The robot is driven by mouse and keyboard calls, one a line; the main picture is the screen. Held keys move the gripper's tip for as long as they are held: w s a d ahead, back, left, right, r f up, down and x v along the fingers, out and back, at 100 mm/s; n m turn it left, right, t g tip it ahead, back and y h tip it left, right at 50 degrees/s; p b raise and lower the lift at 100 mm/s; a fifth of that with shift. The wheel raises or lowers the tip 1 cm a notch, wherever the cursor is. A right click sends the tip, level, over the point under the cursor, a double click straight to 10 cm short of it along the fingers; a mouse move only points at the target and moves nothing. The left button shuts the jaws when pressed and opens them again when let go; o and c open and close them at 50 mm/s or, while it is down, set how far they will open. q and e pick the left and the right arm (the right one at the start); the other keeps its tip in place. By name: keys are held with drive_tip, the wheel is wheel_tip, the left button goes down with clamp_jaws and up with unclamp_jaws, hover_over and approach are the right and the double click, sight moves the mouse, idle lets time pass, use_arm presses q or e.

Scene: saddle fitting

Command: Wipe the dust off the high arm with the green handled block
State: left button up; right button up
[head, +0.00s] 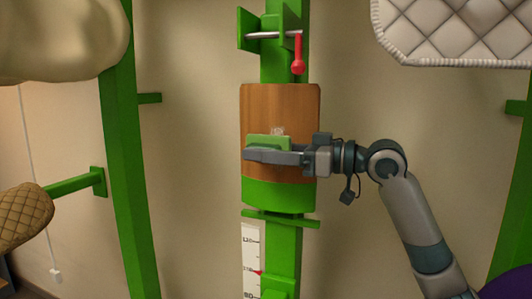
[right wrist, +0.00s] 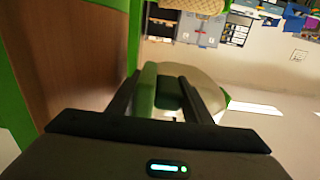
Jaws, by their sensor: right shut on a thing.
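The high arm appears to be the broad brown wooden face (head: 300,105) on the green post in the middle of the head view. A small pale patch of dust (head: 278,131) shows on it, just above the green block. My right gripper (head: 265,157) reaches in from the right, level with the wood, and is shut on the green handled block (head: 266,141). In the right wrist view the block's green handle (right wrist: 148,90) sits between the fingers, beside the wooden face (right wrist: 75,60). I cannot tell whether the block touches the wood. My left gripper is not in view.
A red-handled pin (head: 298,60) crosses a green bracket above the wood. A white scale (head: 251,265) with a red pointer is below. A quilted white pad (head: 445,30) hangs at upper right, a cream saddle (head: 60,40) at upper left. Green uprights (head: 125,150) flank the post.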

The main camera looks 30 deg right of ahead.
drive_tip(key=shift+d+r, duration=0.1)
drive_tip(key=shift+r, duration=0.2)
drive_tip(key=shift+w+a, duration=0.2)
drive_tip(key=shift+a, duration=0.1)
drive_tip(key=shift+s+d+r+p, duration=0.1)
drive_tip(key=shift+d+r+p, duration=0.05)
drive_tip(key=shift+r+p, duration=1.65)
drive_tip(key=shift+s+a+p, duration=0.35)
drive_tip(key=shift+s+a, duration=0.6)
drive_tip(key=shift+a, duration=0.2)
drive_tip(key=shift+s+a+p, duration=0.3)
drive_tip(key=shift+s+a, duration=0.65)
drive_tip(key=shift+a, duration=0.15)
